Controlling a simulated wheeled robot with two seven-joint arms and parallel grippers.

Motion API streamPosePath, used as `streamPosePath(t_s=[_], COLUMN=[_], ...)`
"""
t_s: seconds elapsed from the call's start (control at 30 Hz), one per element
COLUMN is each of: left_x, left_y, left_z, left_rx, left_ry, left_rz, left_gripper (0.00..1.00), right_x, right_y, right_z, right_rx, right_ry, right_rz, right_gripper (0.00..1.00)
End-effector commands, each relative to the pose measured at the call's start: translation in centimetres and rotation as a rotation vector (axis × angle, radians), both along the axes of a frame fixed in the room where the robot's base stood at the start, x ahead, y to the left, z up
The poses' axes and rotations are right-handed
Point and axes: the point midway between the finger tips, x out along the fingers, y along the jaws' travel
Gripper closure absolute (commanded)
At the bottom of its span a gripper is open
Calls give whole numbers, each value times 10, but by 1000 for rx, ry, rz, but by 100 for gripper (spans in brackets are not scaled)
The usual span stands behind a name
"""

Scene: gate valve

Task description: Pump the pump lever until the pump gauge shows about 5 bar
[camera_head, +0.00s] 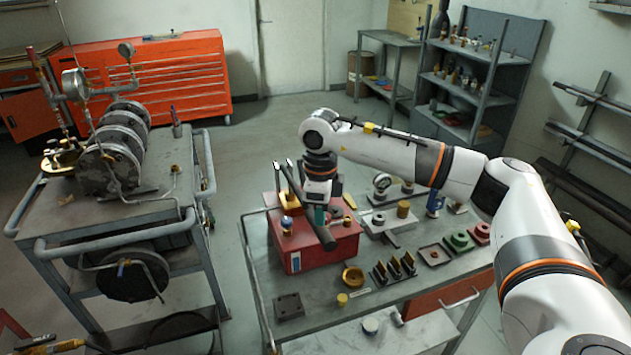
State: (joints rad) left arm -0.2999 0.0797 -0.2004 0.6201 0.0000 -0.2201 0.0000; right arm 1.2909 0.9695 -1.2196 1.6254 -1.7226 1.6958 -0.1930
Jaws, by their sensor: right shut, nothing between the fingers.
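A red box-shaped unit (300,255) stands on the workbench, with brass and blue fittings on top. A long dark bar, which looks like the pump lever (325,236), slants across its top toward the front. My right gripper (321,214) points down beside this bar, shut with nothing in it; I cannot tell whether it touches the bar. Other gauges (75,85) sit on the left trolley. I cannot tell which is the pump gauge, and no reading is legible. My left gripper is out of view.
The workbench (392,290) also holds dark upright clips (392,270), a brass ring (353,277), a green part (459,242) and a dark block (289,306). A trolley with a flanged assembly (112,160) stands left. Open floor separates trolley and bench.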

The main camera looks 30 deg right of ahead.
Motion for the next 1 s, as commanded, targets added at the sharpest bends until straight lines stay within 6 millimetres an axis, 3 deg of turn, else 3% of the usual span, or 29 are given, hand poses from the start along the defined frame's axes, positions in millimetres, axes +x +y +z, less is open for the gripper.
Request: streamPosePath(t_s=[1.0], left_x=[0], left_y=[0], left_z=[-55], left_rx=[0], left_ry=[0], left_rz=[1], left_gripper=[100], right_x=[0], right_y=[0], right_z=[-75], right_rx=[1], right_ry=[1], right_rz=[0], right_gripper=[100])
